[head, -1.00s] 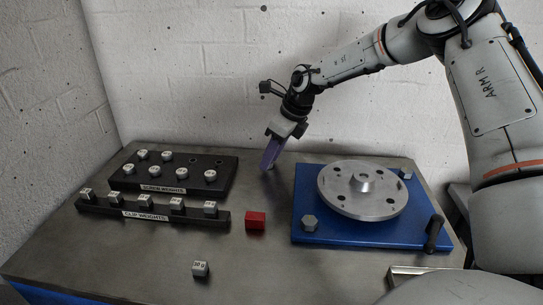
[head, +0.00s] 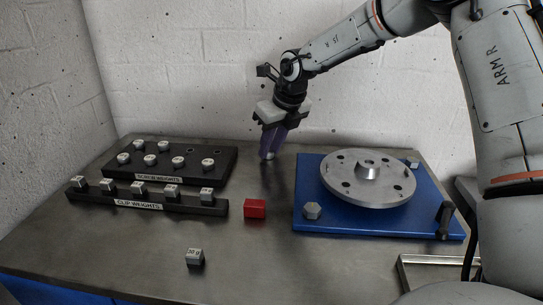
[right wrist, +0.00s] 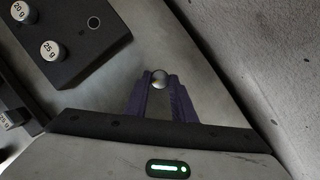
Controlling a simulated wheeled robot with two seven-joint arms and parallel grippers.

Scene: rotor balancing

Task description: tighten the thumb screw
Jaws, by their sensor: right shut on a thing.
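My right gripper (head: 268,154) points down at the back of the table, between the weight racks and the blue base. Its purple fingers are shut on a small round shiny metal piece, which looks like the thumb screw (right wrist: 160,79). In the right wrist view the piece sits between the fingertips (right wrist: 160,92). In the head view the fingers mostly hide it, and I cannot tell whether it touches the table. The silver rotor disc (head: 335,187) with a raised hub lies on the blue base (head: 375,228), apart from the gripper. My left gripper is not in view.
The screw weights rack (head: 205,176) and clip weights rack (head: 185,207) stand at the left. A red block (head: 255,208) lies left of the base, and a grey weight (head: 195,257) near the front. A black handle (head: 445,220) stands at the base's right. The front middle is clear.

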